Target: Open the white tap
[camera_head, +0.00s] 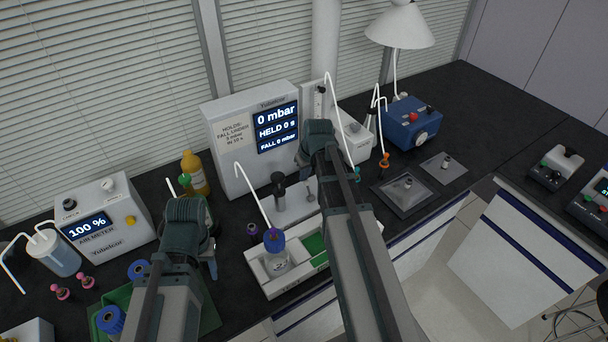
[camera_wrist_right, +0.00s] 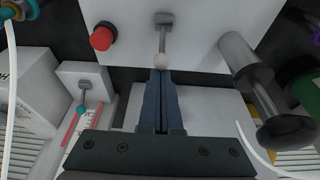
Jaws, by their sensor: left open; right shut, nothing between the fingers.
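The white tap is a short grey lever with a round white knob (camera_wrist_right: 163,61), standing out from a pale panel in the right wrist view. In that view my right gripper (camera_wrist_right: 161,74) is shut and empty, its fingertips right at the knob; I cannot tell whether they touch. In the head view a small grey lever (camera_head: 310,190) on the pale base looks like the same tap; its knob is not clear there. My right gripper (camera_head: 303,168) is partly hidden by its own arm. My left gripper (camera_head: 212,260) is open, over the left part of the bench.
A red button (camera_wrist_right: 102,38) and a grey cylinder (camera_wrist_right: 250,75) flank the tap. A teal-tipped tap (camera_wrist_right: 80,109) is lower left. The pressure display box (camera_head: 225,130) stands behind.

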